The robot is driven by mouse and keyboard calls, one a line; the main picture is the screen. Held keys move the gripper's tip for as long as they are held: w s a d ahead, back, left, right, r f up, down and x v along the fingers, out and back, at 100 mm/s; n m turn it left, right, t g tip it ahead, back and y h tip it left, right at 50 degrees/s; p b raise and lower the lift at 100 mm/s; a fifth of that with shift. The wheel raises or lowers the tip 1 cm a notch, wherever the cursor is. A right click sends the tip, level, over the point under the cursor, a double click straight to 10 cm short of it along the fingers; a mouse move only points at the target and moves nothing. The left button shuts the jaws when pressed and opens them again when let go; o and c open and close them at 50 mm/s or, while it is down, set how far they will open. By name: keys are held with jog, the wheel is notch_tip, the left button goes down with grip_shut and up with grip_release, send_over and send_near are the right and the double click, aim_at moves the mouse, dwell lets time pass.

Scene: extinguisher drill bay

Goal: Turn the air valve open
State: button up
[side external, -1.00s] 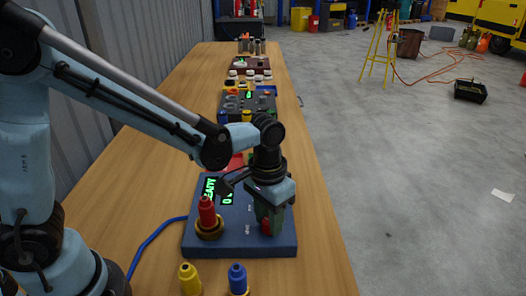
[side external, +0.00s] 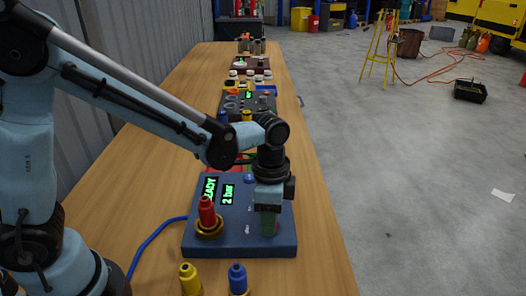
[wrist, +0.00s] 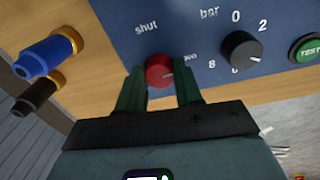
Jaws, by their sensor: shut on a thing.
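The air valve is a red knob (wrist: 158,71) on a blue panel (side external: 225,243). The wrist view shows it between the two green fingers of my gripper (wrist: 160,80), which is shut on it. A pale mark on the knob points right, towards a label partly hidden by a finger; the label "shut" is at its upper left. In the side view my gripper (side external: 268,225) points down at the panel's right part and mostly hides the knob. The panel's displays (side external: 227,193) show "READY", partly hidden, and "2 bar".
A black knob (wrist: 241,50) with a bar scale and a green TEST button (wrist: 305,48) sit right of the valve. A red fitting (side external: 207,212) stands on the panel; yellow (side external: 190,279) and blue (side external: 238,279) fittings stand in front. Other panels stand farther back.

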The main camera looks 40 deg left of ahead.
jog(key=shift+m, duration=0.4)
jog(key=o, duration=1)
jog(key=shift+o, duration=0.2)
notch_tip(320, 180, up, 12)
jog(key=shift+w+a, duration=0.15)
jog(key=shift+w, duration=0.1)
jog(key=s+a+f+n+t, duration=0.1)
jog(key=s+a+n+t, duration=0.2)
jog(key=a+n, duration=0.2)
jog(key=s+a+f+n+t, duration=0.1)
jog(key=s+a+n+t, duration=0.2)
jog(key=a+n, duration=0.3)
jog(key=shift+s+a+f+t, duration=0.15)
jog(key=shift+a+f+t, duration=0.25)
jog(key=shift+a+t, duration=0.35)
